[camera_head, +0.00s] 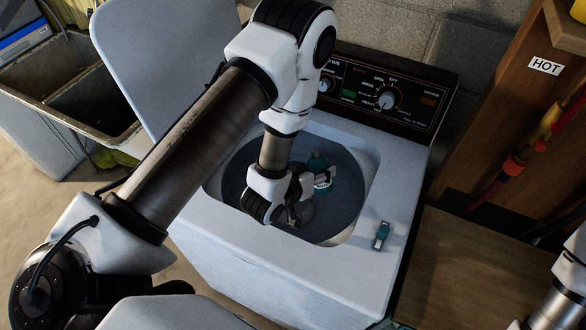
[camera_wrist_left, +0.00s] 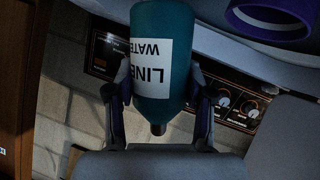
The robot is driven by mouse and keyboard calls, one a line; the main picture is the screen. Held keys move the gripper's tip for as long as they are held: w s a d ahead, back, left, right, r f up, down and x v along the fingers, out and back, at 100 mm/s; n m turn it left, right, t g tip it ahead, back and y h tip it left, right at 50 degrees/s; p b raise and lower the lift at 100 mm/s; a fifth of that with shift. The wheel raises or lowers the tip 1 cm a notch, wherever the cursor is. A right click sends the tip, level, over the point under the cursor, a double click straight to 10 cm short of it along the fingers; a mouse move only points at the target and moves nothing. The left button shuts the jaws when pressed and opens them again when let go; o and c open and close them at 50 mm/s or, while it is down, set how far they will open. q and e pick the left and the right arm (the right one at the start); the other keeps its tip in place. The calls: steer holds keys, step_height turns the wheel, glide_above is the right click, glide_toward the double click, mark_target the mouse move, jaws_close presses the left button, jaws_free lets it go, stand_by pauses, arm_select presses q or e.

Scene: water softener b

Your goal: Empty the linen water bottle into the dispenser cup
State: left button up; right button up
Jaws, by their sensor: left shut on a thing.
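The linen water bottle is teal with a white label. In the head view the bottle (camera_head: 319,161) shows partly inside the washer tub opening, behind my left gripper (camera_head: 312,184). In the left wrist view the bottle (camera_wrist_left: 165,50) is between the two fingers of my left gripper (camera_wrist_left: 163,100), which is shut on it. Its narrow dark neck points toward the bottom of that picture. A purple ring-like rim (camera_wrist_left: 270,34), probably the dispenser cup, shows at the top right, apart from the bottle. The cup is not clear in the head view. My right gripper is out of view.
The washer (camera_head: 270,262) has its lid (camera_head: 158,55) raised and a control panel (camera_head: 385,90) behind. A small teal and white item (camera_head: 381,235) lies on its right front top. A sink (camera_head: 75,85) stands left and a wooden cabinet (camera_head: 490,130) right.

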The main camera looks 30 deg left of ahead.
arm_select(q)
steer(key=shift+a+f+n+h+b, duration=0.4)
steer(key=shift+f+n+h, duration=0.15)
steer(key=shift+f, duration=0.3)
steer(key=shift+w+a+r+n+h+p, duration=0.1)
steer(key=shift+a+r+n+h+p, duration=0.2)
steer(key=shift+a+n+h+p, duration=0.25)
steer(key=f+n+h+b, duration=0.1)
steer(key=f, duration=0.1)
steer(key=d+f+n+g+h+b, duration=0.1)
steer(key=f+n+b, duration=0.1)
steer(key=shift+d+f+h, duration=0.1)
steer(key=shift+d+h, duration=0.1)
steer(key=shift+h, duration=0.1)
steer(key=shift+d+r, duration=0.15)
steer(key=shift+r, duration=0.2)
steer(key=shift+s+n, duration=0.25)
steer(key=shift+n, duration=0.05)
steer(key=shift+w+f, duration=0.1)
steer(key=shift+n+h, duration=0.3)
steer(key=shift+h, duration=0.1)
steer(key=shift+f+b, duration=0.15)
steer(key=shift+b, duration=0.15)
